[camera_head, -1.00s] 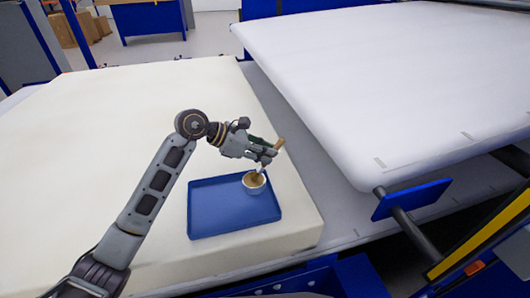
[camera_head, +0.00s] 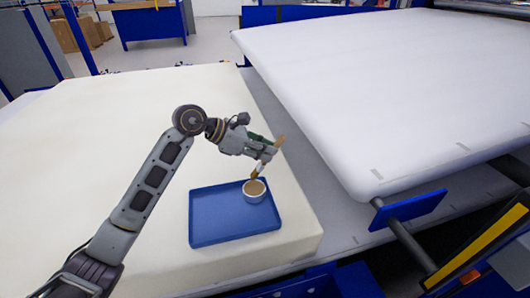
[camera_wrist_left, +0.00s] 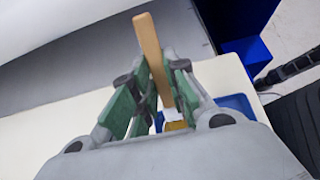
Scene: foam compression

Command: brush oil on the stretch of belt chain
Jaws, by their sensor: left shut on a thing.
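My left gripper (camera_head: 266,152) is shut on a brush with a wooden handle (camera_head: 280,142). The handle also shows upright between the green-padded fingers in the left wrist view (camera_wrist_left: 152,55). The brush head (camera_head: 257,171) points down, just above a small white bowl (camera_head: 255,197) with tan-brown contents. The bowl stands on the right part of a blue tray (camera_head: 215,226). I cannot make out the belt chain in these views. My right gripper is not in view.
The tray lies on a large cream foam block (camera_head: 80,130), mostly bare. A wide white slab (camera_head: 400,80) stands to the right across a grey gap. A blue plate on a bar (camera_head: 412,206) juts out below it.

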